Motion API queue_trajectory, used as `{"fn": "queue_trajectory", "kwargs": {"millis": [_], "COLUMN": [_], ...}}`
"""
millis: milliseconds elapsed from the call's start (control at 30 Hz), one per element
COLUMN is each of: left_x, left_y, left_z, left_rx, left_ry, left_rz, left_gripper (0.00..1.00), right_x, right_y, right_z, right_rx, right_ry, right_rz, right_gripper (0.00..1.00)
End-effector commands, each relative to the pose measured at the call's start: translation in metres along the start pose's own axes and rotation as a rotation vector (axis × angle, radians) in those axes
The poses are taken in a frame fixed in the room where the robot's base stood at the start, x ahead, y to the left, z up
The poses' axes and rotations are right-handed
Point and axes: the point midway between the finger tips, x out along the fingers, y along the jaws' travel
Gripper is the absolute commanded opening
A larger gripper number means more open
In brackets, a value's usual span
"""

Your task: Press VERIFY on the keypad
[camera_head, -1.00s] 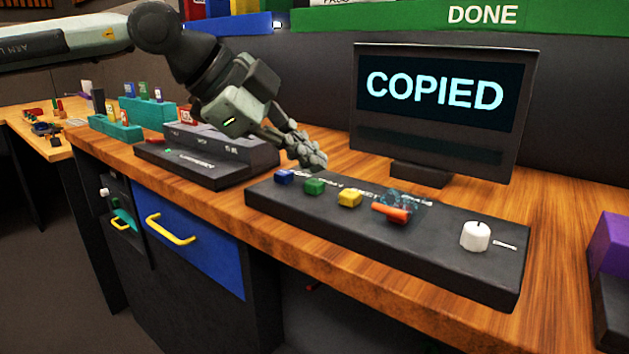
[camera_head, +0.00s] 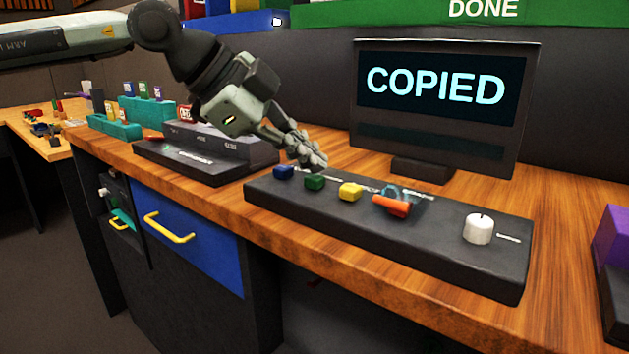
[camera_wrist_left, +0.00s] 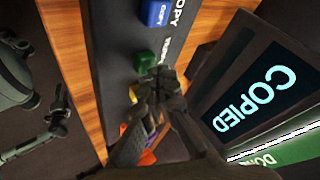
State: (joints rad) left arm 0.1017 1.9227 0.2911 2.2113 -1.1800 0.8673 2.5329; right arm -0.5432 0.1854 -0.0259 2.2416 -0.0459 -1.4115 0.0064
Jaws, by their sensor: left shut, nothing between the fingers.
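The keypad is a long black panel (camera_head: 430,240) on the wooden bench, with a row of blue (camera_head: 283,172), green (camera_head: 314,182) and yellow (camera_head: 350,191) buttons. In the left wrist view the blue button (camera_wrist_left: 154,14) is labelled COPY. The green button (camera_wrist_left: 143,62) has a white label beside it, partly hidden by my fingers. My left gripper (camera_head: 313,160) is shut and empty, its fingertips just above and behind the green button. In the wrist view the fingertips (camera_wrist_left: 158,85) overlap the panel beside green; contact cannot be told.
A monitor (camera_head: 440,148) reading COPIED stands behind the panel. A dark device (camera_head: 190,170) stands to the left.

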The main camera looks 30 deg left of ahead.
Motion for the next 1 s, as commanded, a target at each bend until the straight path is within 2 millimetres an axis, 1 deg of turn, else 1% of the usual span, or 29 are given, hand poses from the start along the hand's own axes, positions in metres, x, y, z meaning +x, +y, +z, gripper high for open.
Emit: {"fn": "queue_trajectory", "kwargs": {"millis": [333, 1000], "left_x": [0.0001, 0.0044], "left_y": [0.0001, 0.0032], "left_z": [0.0, 0.0032], "left_rx": [0.0, 0.0], "left_ry": [0.0, 0.0], "left_rz": [0.0, 0.0], "left_gripper": [0.0, 0.0], "right_x": [0.0001, 0.0078], "right_y": [0.0, -0.0016], "right_z": [0.0003, 0.0025], "right_rx": [0.0, 0.0], "right_ry": [0.0, 0.0], "right_rz": [0.0, 0.0], "right_gripper": [0.4, 0.4]}}
